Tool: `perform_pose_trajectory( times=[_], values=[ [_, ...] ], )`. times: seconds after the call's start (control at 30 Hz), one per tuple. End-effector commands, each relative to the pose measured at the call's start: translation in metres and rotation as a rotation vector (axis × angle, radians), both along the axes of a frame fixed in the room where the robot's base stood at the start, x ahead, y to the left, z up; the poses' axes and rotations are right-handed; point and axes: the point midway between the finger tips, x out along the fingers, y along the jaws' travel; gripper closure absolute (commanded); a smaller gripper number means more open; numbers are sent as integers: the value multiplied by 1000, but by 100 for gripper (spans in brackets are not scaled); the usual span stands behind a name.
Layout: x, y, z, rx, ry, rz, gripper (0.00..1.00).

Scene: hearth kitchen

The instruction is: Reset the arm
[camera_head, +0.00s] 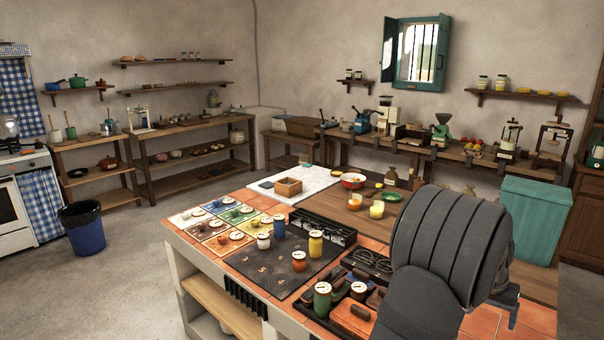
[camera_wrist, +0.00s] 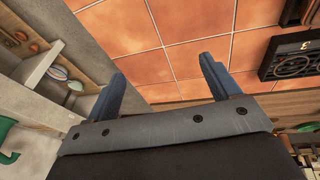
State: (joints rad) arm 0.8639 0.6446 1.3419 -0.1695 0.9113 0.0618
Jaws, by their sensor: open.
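My gripper (camera_wrist: 160,88) shows in the wrist view with its two blue-grey fingers spread apart and nothing between them. Below the fingers in that view is the terracotta tiled top of the island (camera_wrist: 185,30), which looks bare there. In the head view my dark grey arm is large at the right front, folded over the right end of the island (camera_head: 537,318). Only a small part of my gripper (camera_head: 512,300) shows there, behind the arm at the right. The arm hides part of the island top.
A green jar (camera_head: 322,300) stands close left of my arm. A teal cabinet (camera_head: 535,215) stands behind it.

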Motion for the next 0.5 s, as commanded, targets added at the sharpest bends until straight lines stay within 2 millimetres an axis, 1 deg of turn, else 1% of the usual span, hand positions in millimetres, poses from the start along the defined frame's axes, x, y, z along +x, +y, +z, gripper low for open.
perform_pose_trajectory(
  times=[0.03, 0.2, 0.33, 0.5],
  values=[
    [10, 3, -6, 1, 1, 3, 19],
    [32, 10, -20, 0, 2, 2, 19],
    [44, 13, -27, -1, 1, 1, 19],
    [50, 14, -31, -1, 0, -1, 19]
  ],
)
